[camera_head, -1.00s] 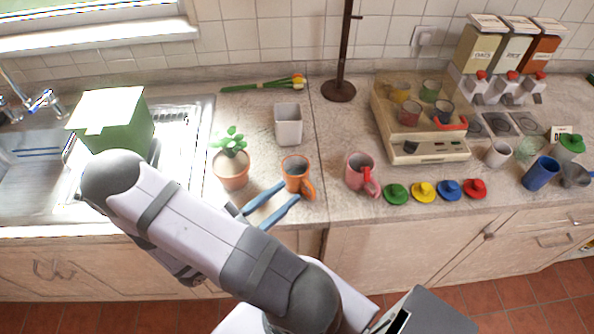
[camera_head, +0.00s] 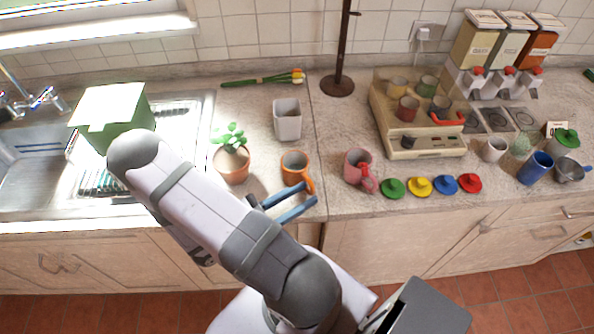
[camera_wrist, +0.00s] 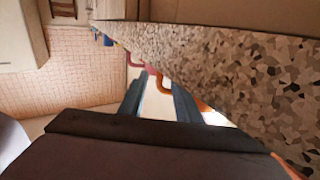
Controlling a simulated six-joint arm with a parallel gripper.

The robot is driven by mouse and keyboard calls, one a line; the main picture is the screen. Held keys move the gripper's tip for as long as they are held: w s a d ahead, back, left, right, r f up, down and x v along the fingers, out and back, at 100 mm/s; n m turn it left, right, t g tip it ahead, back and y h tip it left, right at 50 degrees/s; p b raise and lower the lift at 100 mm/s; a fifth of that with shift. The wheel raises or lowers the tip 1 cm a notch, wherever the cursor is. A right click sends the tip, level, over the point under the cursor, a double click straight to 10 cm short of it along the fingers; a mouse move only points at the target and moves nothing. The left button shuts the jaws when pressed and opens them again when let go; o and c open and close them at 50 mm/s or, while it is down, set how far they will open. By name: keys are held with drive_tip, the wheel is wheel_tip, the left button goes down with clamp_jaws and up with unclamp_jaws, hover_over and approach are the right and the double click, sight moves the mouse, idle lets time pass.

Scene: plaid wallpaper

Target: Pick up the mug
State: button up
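An orange mug (camera_head: 290,164) stands upright on the counter, its handle (camera_head: 309,183) facing the front right. A pink mug (camera_head: 354,161) with a red handle stands to its right. My gripper (camera_head: 310,195) has two blue fingers, which are apart with nothing held between them. It is at the counter's front edge, just in front of the orange mug and close to its handle. In the wrist view, the orange handle (camera_wrist: 163,84) shows between the fingers (camera_wrist: 158,90); contact cannot be told. Most of the orange mug's body is hidden there.
A potted plant (camera_head: 231,160) stands left of the orange mug, with a white square cup (camera_head: 287,121) behind it. Several coloured lids (camera_head: 420,187) lie right of the pink mug. A coffee machine (camera_head: 422,144) stands behind them. The sink is at left.

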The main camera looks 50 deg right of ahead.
sight(310, 191)
drive_tip(key=x, duration=0.1)
drive_tip(key=p+x, duration=0.1)
drive_tip(key=x, duration=0.1)
drive_tip(key=shift+s+r, duration=0.1)
drive_tip(key=shift+r, duration=0.2)
drive_tip(key=shift+d+f, duration=0.15)
drive_tip(key=shift+d, duration=0.3)
clamp_jaws()
